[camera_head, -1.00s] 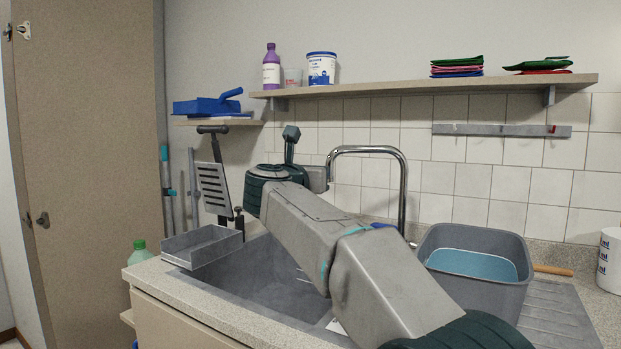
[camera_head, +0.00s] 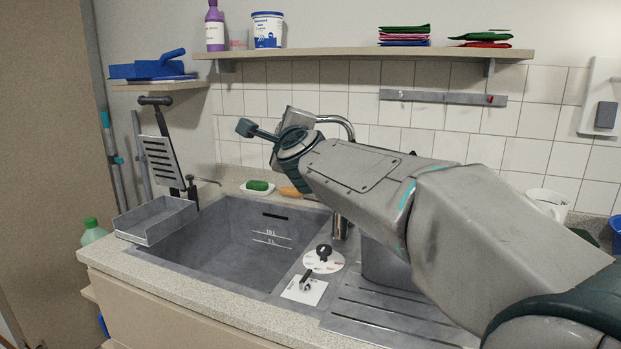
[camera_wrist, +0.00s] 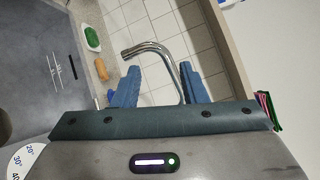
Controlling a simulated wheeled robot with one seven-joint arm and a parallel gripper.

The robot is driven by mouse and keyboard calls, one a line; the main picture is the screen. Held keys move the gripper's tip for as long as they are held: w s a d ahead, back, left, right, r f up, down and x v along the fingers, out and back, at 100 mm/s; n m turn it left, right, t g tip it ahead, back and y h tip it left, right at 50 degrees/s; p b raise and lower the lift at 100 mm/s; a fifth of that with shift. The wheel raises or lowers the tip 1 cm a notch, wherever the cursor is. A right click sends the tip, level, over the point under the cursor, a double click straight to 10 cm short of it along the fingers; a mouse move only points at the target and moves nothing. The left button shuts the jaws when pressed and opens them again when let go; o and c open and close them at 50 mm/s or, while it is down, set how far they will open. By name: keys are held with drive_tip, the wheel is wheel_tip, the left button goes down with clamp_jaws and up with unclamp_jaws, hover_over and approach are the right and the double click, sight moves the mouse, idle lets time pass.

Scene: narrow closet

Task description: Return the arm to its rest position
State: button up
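My arm (camera_head: 365,175) reaches from the lower right up over the sink's right side, bent, with its end near the tap. In the wrist view my gripper (camera_wrist: 158,90) has its two blue fingers spread apart, with nothing between them. The curved chrome tap (camera_wrist: 160,52) shows beyond the fingers. In the head view the arm's end covers part of the tap (camera_head: 341,122), and the fingers are hard to make out.
The sink basin (camera_head: 245,235) is empty. A grey tray (camera_head: 157,220) sits at its left rim. A grey tub (camera_head: 385,264) is mostly hidden beneath my arm. A shelf (camera_head: 350,53) runs along the tiled wall.

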drive_tip(key=s+d+f+n+g+h+p, duration=0.1)
drive_tip(key=s+d+f+n+g+p, duration=0.3)
drive_tip(key=s, duration=0.6)
drive_tip(key=s+d+f+n+g+h+p, duration=0.2)
drive_tip(key=s+d+f+n+g+p, duration=0.2)
drive_tip(key=s+d+f+n, duration=0.4)
drive_tip(key=s+d+f+n+g+h+p, duration=0.1)
drive_tip(key=s+d+f+n+g+p, duration=0.3)
drive_tip(key=s, duration=1)
drive_tip(key=d+f+n+g, duration=0.2)
drive_tip(key=d+f, duration=0.2)
drive_tip(key=shift+d+n+g, duration=0.3)
drive_tip(key=shift+d+n, duration=0.1)
